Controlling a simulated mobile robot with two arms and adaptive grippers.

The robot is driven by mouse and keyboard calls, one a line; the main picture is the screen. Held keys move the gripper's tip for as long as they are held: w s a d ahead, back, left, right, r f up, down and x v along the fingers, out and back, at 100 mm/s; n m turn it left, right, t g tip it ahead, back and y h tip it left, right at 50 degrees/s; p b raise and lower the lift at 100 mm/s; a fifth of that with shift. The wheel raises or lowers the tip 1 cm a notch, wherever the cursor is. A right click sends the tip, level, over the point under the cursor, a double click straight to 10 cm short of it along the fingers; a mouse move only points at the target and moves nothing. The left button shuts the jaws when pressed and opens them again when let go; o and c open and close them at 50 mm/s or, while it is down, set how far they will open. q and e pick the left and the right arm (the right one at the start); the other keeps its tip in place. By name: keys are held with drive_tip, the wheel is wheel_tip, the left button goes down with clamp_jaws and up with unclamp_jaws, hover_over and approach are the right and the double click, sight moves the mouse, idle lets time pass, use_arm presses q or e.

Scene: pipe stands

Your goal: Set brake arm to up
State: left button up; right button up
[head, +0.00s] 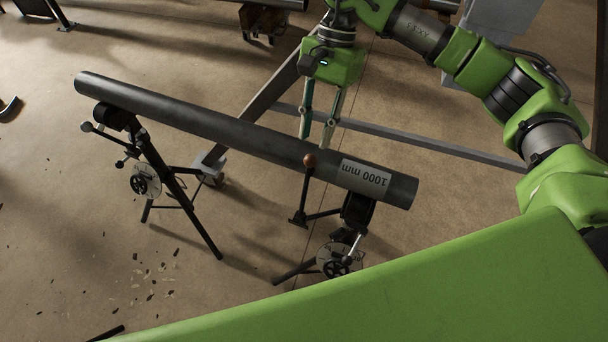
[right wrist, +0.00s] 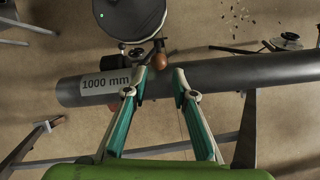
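The brake arm (head: 307,185) is a dark lever with a reddish-brown ball knob on the right pipe stand (head: 350,232). In the head view it stands roughly upright in front of the pipe, its knob overlapping the pipe's side. My right gripper (head: 315,137) is open above the pipe's far side, fingers pointing down; its tips are partly hidden by the pipe. In the right wrist view the knob (right wrist: 160,61) shows between and just beyond the open fingertips (right wrist: 162,76); I cannot tell whether they touch it. My left gripper is not in view.
A long dark pipe (head: 220,127) labelled 1000 mm lies across the left stand (head: 160,165) and the right stand. Grey metal beams (head: 420,148) lie behind it. Dark chips (head: 150,275) are scattered on the floor at left. Open floor surrounds the stands.

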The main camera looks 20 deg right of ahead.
sight(306, 184)
drive_tip(key=shift+s+f, duration=0.2)
drive_tip(key=shift+f, duration=0.1)
drive_tip(key=p+x, duration=0.4)
drive_tip(key=x, duration=0.8)
drive_tip(key=shift+r, duration=0.1)
drive_tip(key=shift+s+a+f, duration=0.1)
drive_tip(key=shift+s+f, duration=0.05)
drive_tip(key=shift+f, duration=0.35)
clamp_jaws()
